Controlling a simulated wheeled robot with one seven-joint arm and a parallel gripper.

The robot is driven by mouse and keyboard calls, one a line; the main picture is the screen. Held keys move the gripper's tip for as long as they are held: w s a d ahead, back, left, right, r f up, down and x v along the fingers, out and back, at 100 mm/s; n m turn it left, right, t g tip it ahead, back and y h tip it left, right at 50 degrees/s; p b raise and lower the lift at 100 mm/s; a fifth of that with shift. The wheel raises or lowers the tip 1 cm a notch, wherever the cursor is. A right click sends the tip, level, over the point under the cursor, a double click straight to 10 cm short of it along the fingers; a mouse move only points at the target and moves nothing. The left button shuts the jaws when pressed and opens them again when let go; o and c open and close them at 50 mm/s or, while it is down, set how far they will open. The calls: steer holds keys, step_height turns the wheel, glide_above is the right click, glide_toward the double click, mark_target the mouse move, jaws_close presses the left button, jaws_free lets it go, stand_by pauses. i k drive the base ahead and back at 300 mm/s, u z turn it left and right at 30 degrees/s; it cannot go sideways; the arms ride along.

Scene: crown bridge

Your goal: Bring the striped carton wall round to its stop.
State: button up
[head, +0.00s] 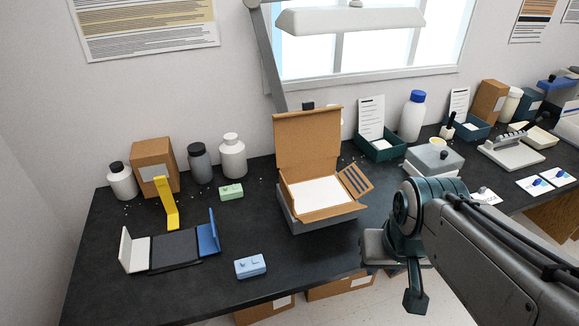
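The open cardboard carton (308,137) stands on a grey block (318,224) near the middle of the dark bench. Its tall back lid is upright, and a white sheet (316,191) lies inside. The striped carton wall (356,180), brown with dark blue stripes, leans outward from the carton's right side. My gripper (398,272) is in front and to the right of the carton, near the bench's front edge and apart from the striped wall. One dark finger points down; the rest of the gripper is partly hidden, so its opening is unclear.
A dark base (175,254) with white, yellow and blue upright panels lies at left. A blue box (250,266) and a green box (231,192) are on the bench. Bottles and a carton stand behind. A grey box (434,160) and dark tray (380,147) are right of the carton.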

mark_target(353, 179)
steer(key=z, duration=2.1)
steer(key=i, duration=1.05)
steer(key=u, duration=2.8)
